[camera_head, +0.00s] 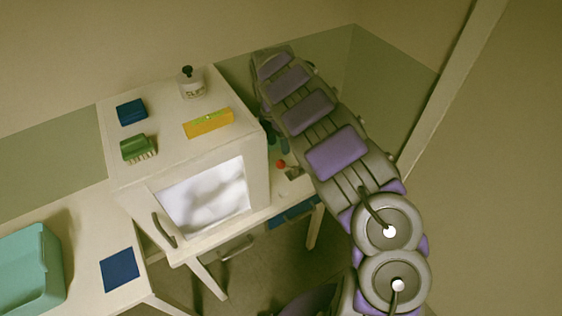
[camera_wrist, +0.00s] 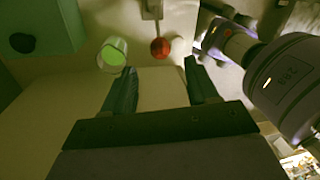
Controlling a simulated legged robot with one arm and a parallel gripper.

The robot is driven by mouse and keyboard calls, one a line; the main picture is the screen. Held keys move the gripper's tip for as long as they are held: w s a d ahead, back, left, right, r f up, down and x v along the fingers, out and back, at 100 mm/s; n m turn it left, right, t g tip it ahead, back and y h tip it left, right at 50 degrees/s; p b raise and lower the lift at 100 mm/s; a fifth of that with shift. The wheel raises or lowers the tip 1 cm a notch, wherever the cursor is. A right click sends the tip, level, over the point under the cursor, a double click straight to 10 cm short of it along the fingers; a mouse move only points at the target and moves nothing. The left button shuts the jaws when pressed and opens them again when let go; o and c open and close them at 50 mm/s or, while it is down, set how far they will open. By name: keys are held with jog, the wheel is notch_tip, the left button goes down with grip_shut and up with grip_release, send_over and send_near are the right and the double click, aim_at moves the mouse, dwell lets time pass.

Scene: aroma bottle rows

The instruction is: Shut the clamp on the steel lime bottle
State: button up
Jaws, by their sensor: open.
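In the wrist view, a pale cylinder with a bright lime-green face (camera_wrist: 113,54) lies just beyond and left of my left fingertip. It looks like the lime bottle, but I cannot make out steel or a label. A red ball knob (camera_wrist: 159,47) on a pale lever lies ahead of the gap between my fingers; it also shows in the head view (camera_head: 281,164), beside the white cabinet. I cannot tell whether this is the clamp. In the head view, my arm hides most of this area.
A dark teal block (camera_wrist: 40,28) stands at upper left in the wrist view. The white cabinet (camera_head: 258,178) carries a labelled bottle (camera_head: 192,88), a yellow block (camera_head: 208,123), a green brush (camera_head: 138,148) and a blue block (camera_head: 131,111). A teal bin (camera_head: 30,265) stands at lower left.

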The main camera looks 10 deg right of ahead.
aim_at(280, 160)
jog(key=f, duration=0.2)
jog(key=f+b, duration=0.1)
jog(key=f, duration=0.2)
jog(key=s+f, duration=0.1)
jog(key=f, duration=0.2)
jog(key=shift+s+d, duration=0.1)
jog(key=shift+c, duration=0.4)
grip_shut()
